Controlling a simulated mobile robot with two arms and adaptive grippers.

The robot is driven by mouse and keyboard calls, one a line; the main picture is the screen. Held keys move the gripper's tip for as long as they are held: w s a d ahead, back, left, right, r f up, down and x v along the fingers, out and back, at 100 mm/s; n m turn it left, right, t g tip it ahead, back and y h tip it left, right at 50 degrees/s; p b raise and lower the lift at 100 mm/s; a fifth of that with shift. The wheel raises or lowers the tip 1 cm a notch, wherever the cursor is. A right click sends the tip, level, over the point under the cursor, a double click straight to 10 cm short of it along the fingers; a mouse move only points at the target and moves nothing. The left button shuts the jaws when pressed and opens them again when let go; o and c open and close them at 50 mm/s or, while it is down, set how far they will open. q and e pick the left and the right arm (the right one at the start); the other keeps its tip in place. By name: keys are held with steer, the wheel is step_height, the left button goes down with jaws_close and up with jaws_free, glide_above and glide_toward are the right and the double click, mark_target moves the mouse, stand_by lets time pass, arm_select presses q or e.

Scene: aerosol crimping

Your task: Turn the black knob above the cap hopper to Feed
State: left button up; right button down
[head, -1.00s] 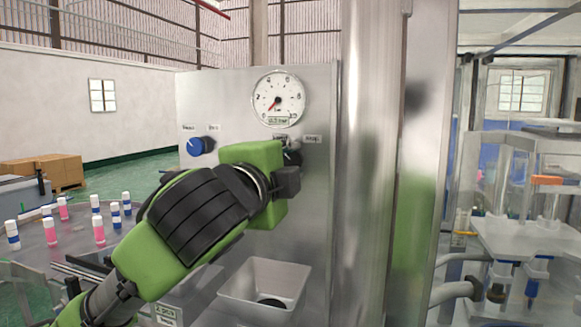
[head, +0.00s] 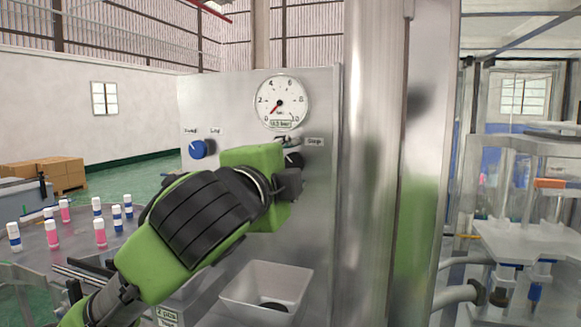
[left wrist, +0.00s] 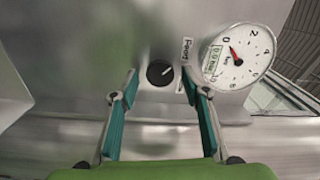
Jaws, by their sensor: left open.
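The black knob (head: 294,159) is on the steel panel below the gauge, partly hidden by my left gripper in the head view. In the left wrist view the knob (left wrist: 160,72) sits whole on the panel, with a white pointer mark and a "Feed" label (left wrist: 186,52) to its right. My left gripper (left wrist: 158,100) is open, its two teal fingers apart on either side below the knob, and nothing is between them. In the head view my left gripper (head: 289,184) is in front of the panel. The cap hopper (head: 265,288) is a white bin below. My right gripper is not in view.
A round gauge (head: 282,102) is above the knob and a blue knob (head: 199,148) is to the left on the panel (head: 225,95). A thick steel column (head: 370,160) stands just right. Several pink and blue bottles stand on the table (head: 75,240) at left.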

arm_select(q)
steer(key=v, duration=1.2)
